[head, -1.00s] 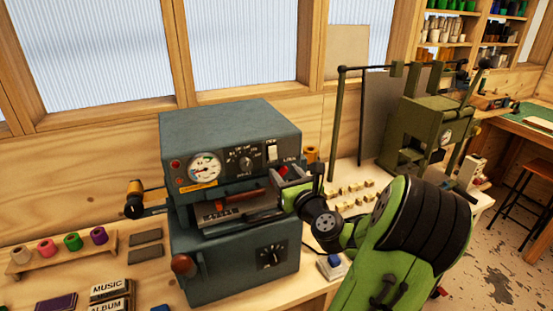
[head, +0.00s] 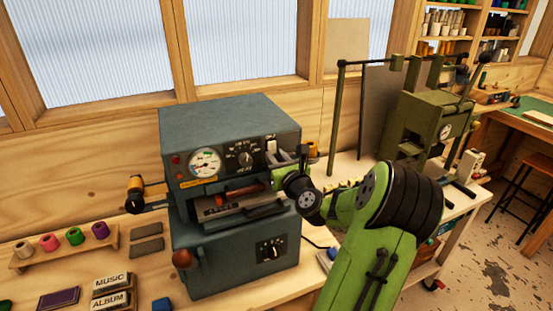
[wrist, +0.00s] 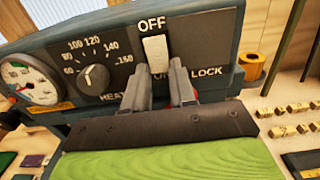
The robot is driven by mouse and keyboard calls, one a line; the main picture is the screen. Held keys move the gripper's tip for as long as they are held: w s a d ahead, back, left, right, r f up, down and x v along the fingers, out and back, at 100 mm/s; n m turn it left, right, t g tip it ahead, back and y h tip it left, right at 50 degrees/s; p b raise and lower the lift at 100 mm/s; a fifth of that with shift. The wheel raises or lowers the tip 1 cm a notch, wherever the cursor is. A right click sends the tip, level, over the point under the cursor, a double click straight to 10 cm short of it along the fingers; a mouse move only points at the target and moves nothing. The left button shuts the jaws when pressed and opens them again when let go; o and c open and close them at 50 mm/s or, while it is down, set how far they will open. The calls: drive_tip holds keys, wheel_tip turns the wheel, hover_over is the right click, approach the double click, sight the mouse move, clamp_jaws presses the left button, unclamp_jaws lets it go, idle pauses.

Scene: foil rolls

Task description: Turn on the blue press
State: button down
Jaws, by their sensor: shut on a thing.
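The blue press (head: 230,118) stands on the bench in the head view, with a dial gauge, a heat knob and a white power switch (head: 271,144) on its front panel. The wrist view shows the switch (wrist: 156,55) close up, with OFF printed above it and the label below it mostly covered. My gripper (wrist: 158,76) is at the panel with one finger on each side of the switch's lower part, shut on it. In the head view my gripper (head: 283,160) reaches in from the right. A red part by the LOCK label is mostly hidden behind the right finger.
An olive-green press (head: 428,125) stands on the bench to the right. Small brass type blocks (wrist: 290,120) lie right of the blue press. Foil rolls on a wooden rack (head: 65,252) and MUSIC and ALBUM blocks (head: 110,290) are at the left.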

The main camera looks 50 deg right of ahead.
drive_tip(key=t+b, duration=0.1)
drive_tip(key=b, duration=0.3)
drive_tip(key=shift+w+f+h, duration=0.1)
drive_tip(key=shift+f+h, duration=0.25)
drive_tip(key=shift+h, duration=0.05)
drive_tip(key=shift+r, duration=0.15)
drive_tip(key=c, duration=0.9)
unclamp_jaws()
drive_tip(key=b+v, duration=0.3)
drive_tip(key=v, duration=0.5)
drive_tip(key=b+v, duration=0.3)
drive_tip(key=v, duration=0.4)
drive_tip(key=shift+s+f+b, duration=0.25)
drive_tip(key=shift+s+b, duration=0.1)
drive_tip(key=shift+s, duration=0.05)
